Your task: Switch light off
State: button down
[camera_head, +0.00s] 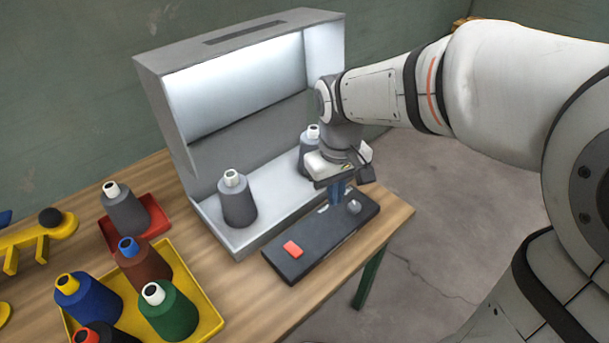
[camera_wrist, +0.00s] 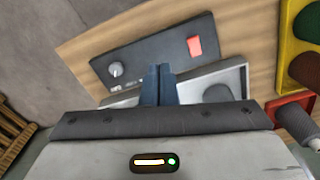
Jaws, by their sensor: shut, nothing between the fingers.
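A dark control panel (camera_head: 318,243) lies on the table in front of a grey light box (camera_head: 215,225). The panel carries a red switch (camera_head: 292,249) at its left end and a round grey knob (camera_head: 354,207) at its right end. In the wrist view the red switch (camera_wrist: 195,47) and the knob (camera_wrist: 116,69) both show on the panel (camera_wrist: 150,50). The light box interior looks bright. My gripper (camera_head: 337,203) is shut and empty, pointing down above the panel's knob end. Its blue fingers (camera_wrist: 158,70) are together in the wrist view. I cannot tell whether they touch the panel.
Two grey spools (camera_head: 237,200) stand in the light box. A yellow tray (camera_head: 212,318) with several coloured spools and a red tray (camera_head: 154,236) with a grey spool are to the left. The table's right edge (camera_head: 400,218) is close to the panel.

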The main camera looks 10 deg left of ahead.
jog(key=w+a+f+n+g+h, duration=0.1)
jog(key=a+f+n, duration=0.3)
jog(key=a, duration=0.6)
send_near(296, 251)
jog(key=shift+m, duration=0.4)
jog(key=f, duration=0.4)
jog(key=d+f, duration=0.1)
jog(key=f, duration=0.1)
jog(key=shift+s+f, duration=0.35)
jog(key=shift+f, duration=0.05)
jog(key=shift+a+f, duration=0.1)
jog(key=shift+a, duration=0.05)
